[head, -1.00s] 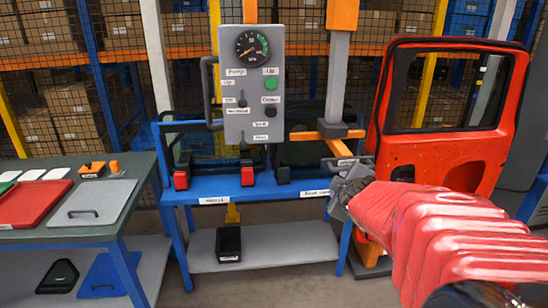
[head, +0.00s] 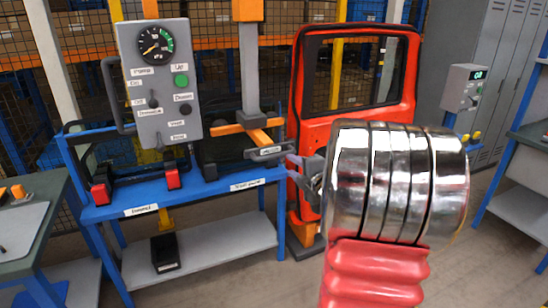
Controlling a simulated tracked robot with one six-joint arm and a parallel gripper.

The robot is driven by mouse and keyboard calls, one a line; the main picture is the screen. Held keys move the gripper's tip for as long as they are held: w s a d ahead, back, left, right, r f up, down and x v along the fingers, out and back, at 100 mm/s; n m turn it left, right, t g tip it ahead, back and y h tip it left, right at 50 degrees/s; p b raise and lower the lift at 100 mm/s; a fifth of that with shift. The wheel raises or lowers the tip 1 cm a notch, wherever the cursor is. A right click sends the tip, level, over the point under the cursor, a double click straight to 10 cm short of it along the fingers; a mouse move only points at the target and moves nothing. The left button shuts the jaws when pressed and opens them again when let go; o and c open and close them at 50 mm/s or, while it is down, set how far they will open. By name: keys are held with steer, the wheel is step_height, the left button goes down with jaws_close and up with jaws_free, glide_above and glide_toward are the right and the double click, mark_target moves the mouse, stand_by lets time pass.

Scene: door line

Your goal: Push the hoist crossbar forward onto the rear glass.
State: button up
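The hoist crossbar (head: 245,126) is orange with a grey block at the foot of the grey hoist column (head: 249,75). An orange arm with a dark grey handle (head: 268,152) reaches forward from it. A dark-framed glass pane (head: 225,150), seemingly the rear glass, stands in the blue rack behind and below the crossbar, partly hidden; I cannot tell whether they touch. My gripper (head: 303,172) is just right of the handle, in front of the red door, seemingly apart from the handle. My arm hides part of it, and its finger opening is unclear.
A grey control panel (head: 160,82) with a gauge hangs left of the column. The blue rack (head: 205,188) has red-capped clamps and a lower shelf. A red door (head: 372,80) stands behind my arm. Floor is open at right.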

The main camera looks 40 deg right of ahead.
mark_target(278, 157)
steer(key=shift+w, duration=0.1)
steer(key=x, duration=1.3)
steer(key=shift+w+d, duration=0.2)
steer(key=shift+w, duration=0.1)
steer(key=shift+c, duration=0.7)
steer(key=shift+f, duration=0.1)
jaws_close()
